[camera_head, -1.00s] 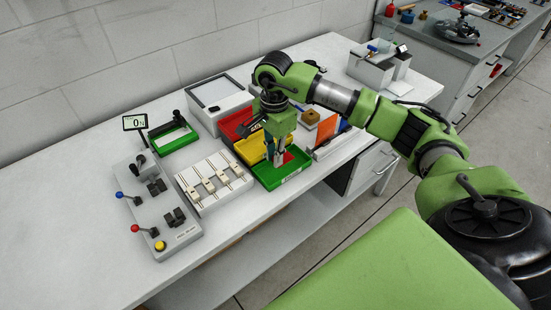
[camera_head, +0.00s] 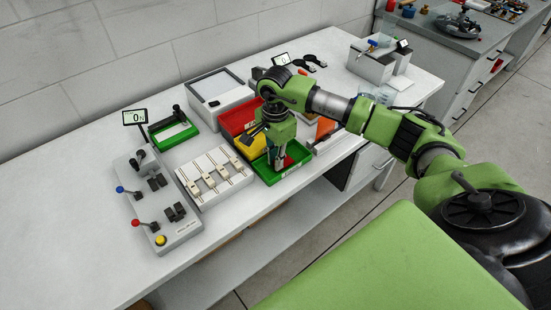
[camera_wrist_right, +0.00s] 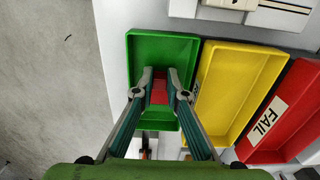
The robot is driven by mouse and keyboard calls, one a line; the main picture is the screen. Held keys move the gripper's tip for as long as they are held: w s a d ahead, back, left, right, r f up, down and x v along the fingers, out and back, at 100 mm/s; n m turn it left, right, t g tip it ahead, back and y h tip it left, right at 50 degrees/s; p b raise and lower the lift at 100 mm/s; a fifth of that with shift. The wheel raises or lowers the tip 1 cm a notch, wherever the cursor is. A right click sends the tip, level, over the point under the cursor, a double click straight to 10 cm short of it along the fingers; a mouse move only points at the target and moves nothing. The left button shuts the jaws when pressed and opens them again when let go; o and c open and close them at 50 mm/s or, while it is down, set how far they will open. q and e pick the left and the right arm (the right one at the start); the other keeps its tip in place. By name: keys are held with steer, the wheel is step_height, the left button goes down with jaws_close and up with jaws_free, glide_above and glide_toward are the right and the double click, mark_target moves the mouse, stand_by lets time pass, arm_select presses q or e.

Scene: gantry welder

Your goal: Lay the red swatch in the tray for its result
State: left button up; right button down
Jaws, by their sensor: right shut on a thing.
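The red swatch (camera_wrist_right: 159,91) is between the fingers of my right gripper (camera_wrist_right: 160,75), which is shut on it. In the right wrist view the swatch and fingertips are over the inside of the green tray (camera_wrist_right: 160,48). In the head view the right gripper (camera_head: 276,165) points down into the green tray (camera_head: 291,174), and a bit of red shows beside the fingers. Whether the swatch touches the tray floor I cannot tell. My left gripper is not in view.
A yellow tray (camera_wrist_right: 232,92) and a red tray marked FAIL (camera_wrist_right: 285,115) stand beside the green one. A white fixture with several clips (camera_head: 214,177) and a lever panel (camera_head: 160,203) stand to the left. The front table strip is clear.

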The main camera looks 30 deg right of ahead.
steer(key=shift+f, duration=0.25)
steer(key=c, duration=2)
jaws_free()
steer(key=shift+r, duration=0.1)
steer(key=shift+r, duration=0.1)
steer(key=shift+r+p, duration=0.35)
steer(key=shift+p, duration=0.05)
steer(key=shift+r+p, duration=0.45)
steer(key=shift+p, duration=0.05)
step_height(320, 180, up, 11)
steer(key=b, duration=0.3)
steer(key=shift+r, duration=0.2)
